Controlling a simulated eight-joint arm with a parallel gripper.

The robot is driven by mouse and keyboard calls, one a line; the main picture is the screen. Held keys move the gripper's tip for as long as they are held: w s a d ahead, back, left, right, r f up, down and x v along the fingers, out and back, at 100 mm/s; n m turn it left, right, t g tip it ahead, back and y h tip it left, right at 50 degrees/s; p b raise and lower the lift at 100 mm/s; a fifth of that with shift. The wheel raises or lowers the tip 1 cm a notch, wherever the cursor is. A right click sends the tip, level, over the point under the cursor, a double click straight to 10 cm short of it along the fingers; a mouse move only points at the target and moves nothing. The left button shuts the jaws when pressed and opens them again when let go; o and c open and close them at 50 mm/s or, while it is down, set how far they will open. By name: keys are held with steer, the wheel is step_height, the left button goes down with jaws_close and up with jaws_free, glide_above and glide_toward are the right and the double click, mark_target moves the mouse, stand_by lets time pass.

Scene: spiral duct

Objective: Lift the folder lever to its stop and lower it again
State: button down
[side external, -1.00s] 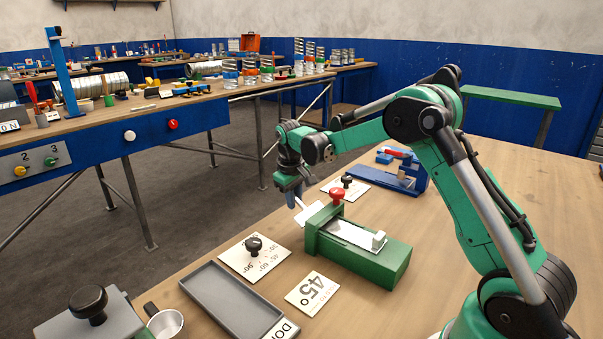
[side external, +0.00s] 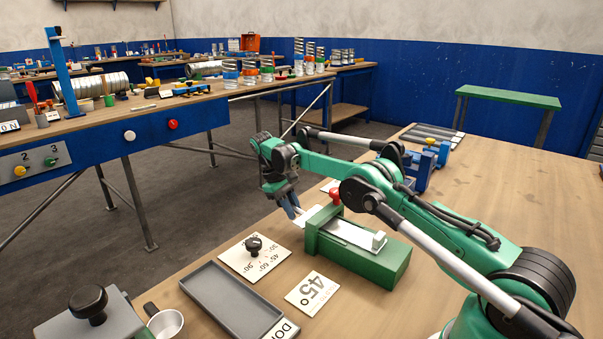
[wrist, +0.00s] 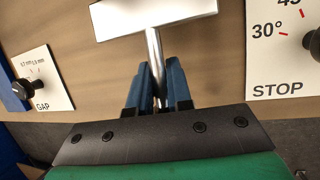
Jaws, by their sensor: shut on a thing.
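The folder (side external: 355,255) is a green block with a pale metal sheet on top and a red knob (side external: 335,195) at its far side. Its lever is a silver rod, seen in the wrist view (wrist: 153,50) running from a white plate (wrist: 155,15). My gripper (side external: 294,206) is at the folder's left end, low beside the bench edge. In the wrist view its blue fingers (wrist: 154,85) are closed around the rod. The lever's exact angle is hard to tell, and its gripped end is partly hidden by the fingers.
A grey tray (side external: 232,305) is nearer. A GAP card (wrist: 42,80) is at left in the wrist view. Blue fixtures (side external: 425,165) stand behind my arm.

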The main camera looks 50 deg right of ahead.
stand_by(0.4)
steer(key=c, duration=0.8)
jaws_free()
